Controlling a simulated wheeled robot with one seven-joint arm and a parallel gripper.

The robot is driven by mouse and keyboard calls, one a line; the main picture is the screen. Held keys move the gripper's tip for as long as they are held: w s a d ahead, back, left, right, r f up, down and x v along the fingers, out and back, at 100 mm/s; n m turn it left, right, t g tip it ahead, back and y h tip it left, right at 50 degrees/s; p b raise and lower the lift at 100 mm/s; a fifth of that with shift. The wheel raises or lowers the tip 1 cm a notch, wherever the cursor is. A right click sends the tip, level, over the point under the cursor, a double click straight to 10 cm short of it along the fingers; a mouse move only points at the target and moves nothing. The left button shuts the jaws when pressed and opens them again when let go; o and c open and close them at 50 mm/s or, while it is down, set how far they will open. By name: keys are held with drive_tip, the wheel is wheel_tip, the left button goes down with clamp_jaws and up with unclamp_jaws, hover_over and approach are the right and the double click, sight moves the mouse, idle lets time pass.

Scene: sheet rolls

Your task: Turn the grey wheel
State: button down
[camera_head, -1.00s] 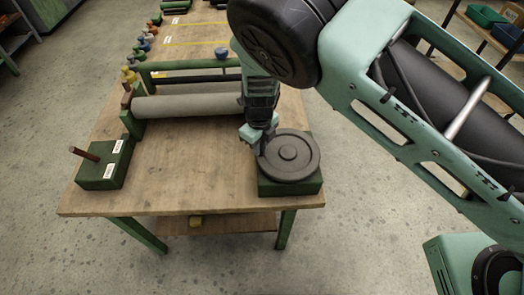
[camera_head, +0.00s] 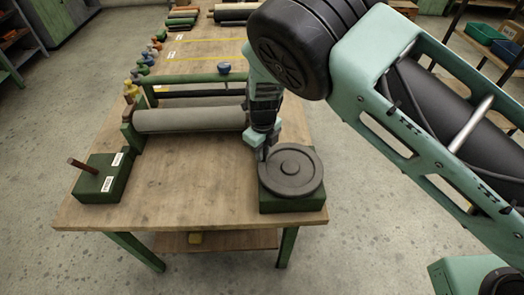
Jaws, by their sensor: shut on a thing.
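The grey wheel (camera_head: 291,172) lies flat on top of a green block at the right front corner of the wooden table. It is a dark grey disc with a raised rim and a round hub. My gripper (camera_head: 263,154) points down at the wheel's far left rim and is shut on it. The fingertips are small and partly hidden, so the exact grip on the rim is hard to see.
The green base block (camera_head: 291,203) sits under the wheel. Another green block (camera_head: 101,180) with a brown peg stands at the left front. A grey roller (camera_head: 190,120) lies behind, between green supports. The middle front of the wooden table (camera_head: 200,190) is clear.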

drive_tip(key=shift+w+d, duration=0.1)
drive_tip(key=shift+d, duration=0.15)
drive_tip(key=c, duration=1.3)
unclamp_jaws()
drive_tip(key=shift+a+r, duration=0.1)
wheel_tip(320, 180, up, 17)
drive_tip(key=b, duration=0.4)
drive_tip(key=shift+r+b, duration=0.1)
drive_tip(key=shift+b, duration=0.25)
